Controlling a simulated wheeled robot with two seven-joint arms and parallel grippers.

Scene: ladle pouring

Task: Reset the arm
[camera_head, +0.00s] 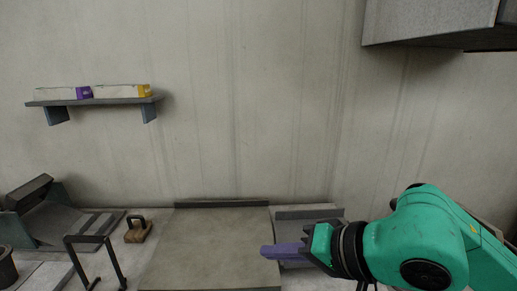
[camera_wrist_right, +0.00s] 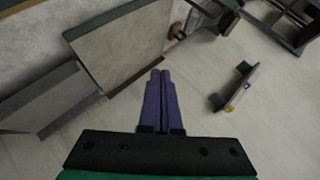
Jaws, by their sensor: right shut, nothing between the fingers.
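My right gripper (camera_head: 268,251) comes in from the right on its green arm in the head view. Its purple fingers point left, over the right part of a flat grey board on the work surface. In the right wrist view the two purple fingers of the gripper (camera_wrist_right: 161,75) lie side by side, shut, with nothing between them. My left gripper shows in neither view.
The grey board (camera_head: 210,240) lies in the middle. A wooden-based handle tool (camera_head: 138,232), a dark frame (camera_head: 92,262) and a grey machine (camera_head: 50,220) stand left. A wall shelf (camera_head: 95,102) holds boxes. A grey hood (camera_head: 430,22) hangs upper right.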

